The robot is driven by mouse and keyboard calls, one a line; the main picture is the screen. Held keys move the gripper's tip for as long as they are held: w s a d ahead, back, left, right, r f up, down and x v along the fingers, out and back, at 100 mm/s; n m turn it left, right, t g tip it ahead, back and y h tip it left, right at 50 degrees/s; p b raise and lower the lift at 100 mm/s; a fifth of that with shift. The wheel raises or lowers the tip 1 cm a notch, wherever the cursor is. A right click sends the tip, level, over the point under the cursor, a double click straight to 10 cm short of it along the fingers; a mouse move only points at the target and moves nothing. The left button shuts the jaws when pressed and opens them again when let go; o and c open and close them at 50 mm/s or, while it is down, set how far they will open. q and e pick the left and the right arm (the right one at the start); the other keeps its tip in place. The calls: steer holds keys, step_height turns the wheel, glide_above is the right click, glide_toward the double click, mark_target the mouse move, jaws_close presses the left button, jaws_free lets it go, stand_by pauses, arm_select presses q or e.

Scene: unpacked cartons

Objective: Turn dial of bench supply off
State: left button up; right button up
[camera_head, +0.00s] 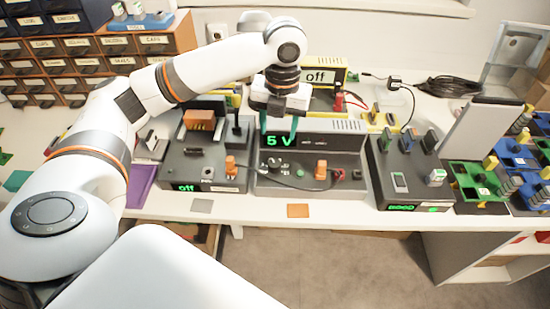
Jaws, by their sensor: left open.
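The bench supply (345,142) looks to be the grey unit in the middle of the bench, with a dark display (280,140) reading "5 V" in green. Its sloped front carries an orange knob (321,168) and a dark knob (275,168); which one is the dial I cannot tell. My left gripper (278,130) hangs pointing down over the display end of the supply. Its two green fingers are apart with nothing between them, and they partly cover the display. My right gripper is not in view.
A dark unit reading "off" (190,165) with an orange knob (231,163) stands left. A dark unit (400,175) and green trays (475,180) stand right. A cable crosses the supply's front. Orange and grey pads lie at the front edge.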

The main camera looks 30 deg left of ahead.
mark_target(273, 162)
arm_select(q)
steer(key=f, duration=0.8)
steer(key=f+b, duration=0.1)
steer(key=f, duration=0.2)
steer(key=shift+s+a+f, duration=0.1)
steer(key=shift+a+f, duration=0.25)
steer(key=shift+f, duration=0.05)
